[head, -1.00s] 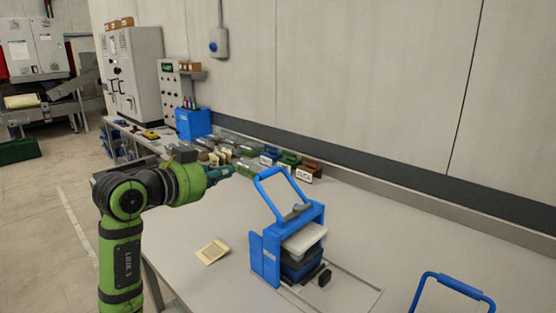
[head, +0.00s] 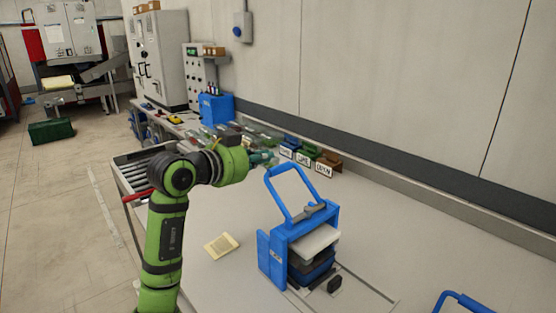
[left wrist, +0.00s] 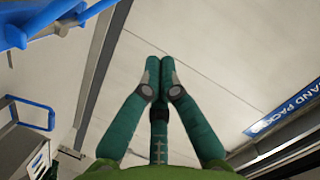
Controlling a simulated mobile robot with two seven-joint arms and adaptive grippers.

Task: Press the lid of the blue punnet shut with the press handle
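The blue press (head: 270,258) stands on the table with its blue press handle (head: 297,172) raised. The white press plate (head: 316,240) is over the blue punnet (head: 313,270), which sits inside the press frame. The plate hides most of the lid, so I cannot tell how it sits. My left gripper (head: 266,157) appears just above and left of the handle's top bar; contact cannot be told. In the left wrist view its teal fingers (left wrist: 160,66) are together and empty. Blue bars (left wrist: 62,22) show at that view's top left. My right gripper is out of view.
A second blue handle (head: 462,302) is at the bottom right. A yellow note (head: 221,245) lies left of the press. Labelled holders (head: 303,159), clear containers and a blue bin (head: 214,108) line the back by the wall. The table right of the press is mostly clear.

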